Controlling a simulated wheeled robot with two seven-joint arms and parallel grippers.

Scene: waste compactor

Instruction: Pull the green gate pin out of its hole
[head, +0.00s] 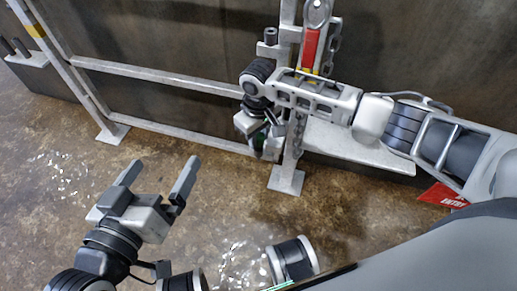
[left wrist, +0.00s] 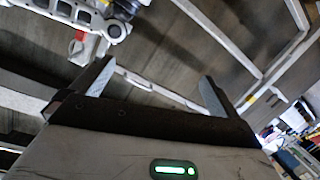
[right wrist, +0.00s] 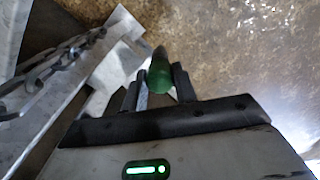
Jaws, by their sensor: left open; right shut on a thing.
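The green gate pin (right wrist: 160,70) shows in the right wrist view as a green cylinder between the fingers of my right gripper (right wrist: 157,86), which is shut on it. In the head view only a bit of green (head: 257,143) shows beside the grey gate post (head: 291,165), mostly hidden by my right gripper (head: 262,137). I cannot see the hole or tell how far the pin sits in it. My left gripper (head: 163,172) is open and empty above the floor, well to the left of the post.
A chain (right wrist: 50,72) hangs along the post beside my right gripper. A red and yellow part (head: 309,48) is higher on the post. Gate rails (head: 160,76) run left in front of a dark metal wall. A red sign (head: 442,194) is at right. The wet floor between my grippers is clear.

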